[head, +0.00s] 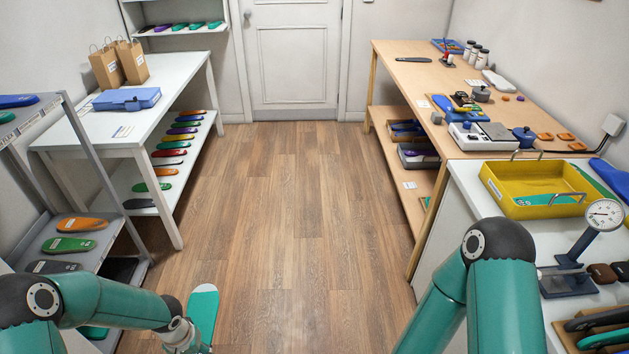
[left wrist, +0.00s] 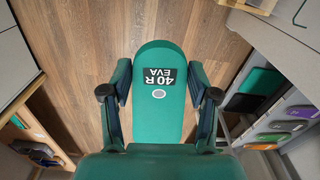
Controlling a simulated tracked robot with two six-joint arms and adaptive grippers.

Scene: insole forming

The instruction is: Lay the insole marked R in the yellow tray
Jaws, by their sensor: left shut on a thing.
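A green insole (left wrist: 158,62) with a black label reading "40 R EVA" is between the fingers of my left gripper (left wrist: 160,92) in the left wrist view. The fingers close on its two long edges. The insole also shows in the head view (head: 203,310), held over the open floor at the bottom left, with a pale tip. The yellow tray (head: 545,211) stands on the white counter at the right, far from my left gripper. Something green lies inside the tray. My right arm shows at the bottom right, but its gripper is out of view.
A grey shelf (head: 75,235) with insoles stands at the left, close to my left arm. A white table (head: 100,130) is behind it. A dial gauge (head: 604,215) stands in front of the tray. A wooden bench (head: 400,75) runs along the right. The middle floor is clear.

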